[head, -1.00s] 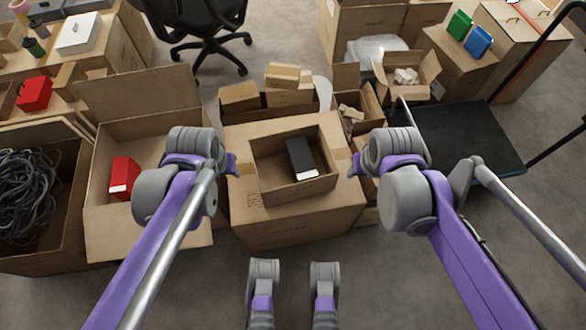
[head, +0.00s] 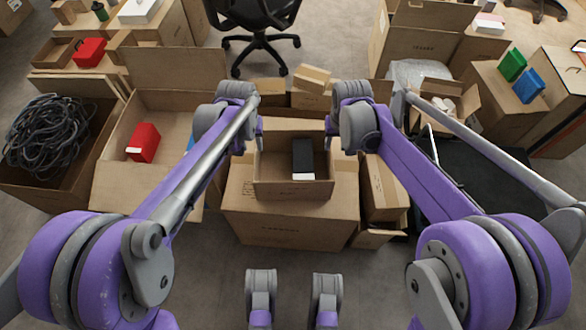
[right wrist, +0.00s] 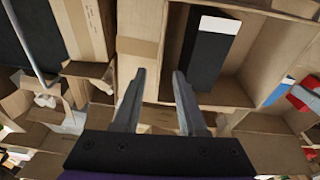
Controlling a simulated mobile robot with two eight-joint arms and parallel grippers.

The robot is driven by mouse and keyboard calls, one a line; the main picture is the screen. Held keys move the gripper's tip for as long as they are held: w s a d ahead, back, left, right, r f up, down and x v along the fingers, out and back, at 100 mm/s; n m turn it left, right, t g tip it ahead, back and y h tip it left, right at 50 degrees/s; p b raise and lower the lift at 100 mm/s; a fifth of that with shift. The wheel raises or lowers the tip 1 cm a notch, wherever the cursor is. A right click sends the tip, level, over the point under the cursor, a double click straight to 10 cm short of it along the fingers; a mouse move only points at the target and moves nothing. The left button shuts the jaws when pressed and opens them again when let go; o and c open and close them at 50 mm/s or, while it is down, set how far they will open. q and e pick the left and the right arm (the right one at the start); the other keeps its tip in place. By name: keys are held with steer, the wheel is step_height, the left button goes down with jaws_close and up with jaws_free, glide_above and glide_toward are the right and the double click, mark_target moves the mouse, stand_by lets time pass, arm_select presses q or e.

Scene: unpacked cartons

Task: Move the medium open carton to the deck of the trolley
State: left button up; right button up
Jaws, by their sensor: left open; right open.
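The medium open carton (head: 293,189) sits upright on top of a larger closed carton (head: 290,232) in the middle of the head view. A black box with a white end (head: 302,156) stands inside it. My left gripper (head: 260,132) is open at the carton's far left side. My right gripper (head: 328,128) is open at its far right side. In the right wrist view, the right fingers (right wrist: 158,78) are spread close to the carton's wall (right wrist: 175,45); I cannot tell if they straddle it. The trolley's black deck (head: 470,170) lies to the right, partly hidden by my right arm.
An open carton with a red box (head: 143,142) and a carton of black cables (head: 48,133) stand left. Smaller cartons (head: 382,190) crowd the right side of the large carton. An office chair (head: 258,30) is behind. Bare floor lies in front.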

mark_target(256, 159)
arm_select(q)
steer(key=shift+f, duration=0.1)
arm_select(e)
steer(key=shift+f, duration=0.1)
arm_select(q)
steer(key=f, duration=0.3)
steer(key=w+f, duration=0.1)
steer(key=f, duration=0.6)
steer(key=shift+w+f, duration=0.25)
steer(key=shift+w, duration=0.05)
arm_select(e)
steer(key=f, duration=0.3)
steer(key=w+f, duration=0.1)
steer(key=f, duration=0.6)
steer(key=shift+w+f, duration=0.25)
steer(key=shift+w, duration=0.05)
arm_select(q)
jaws_close()
arm_select(e)
jaws_close()
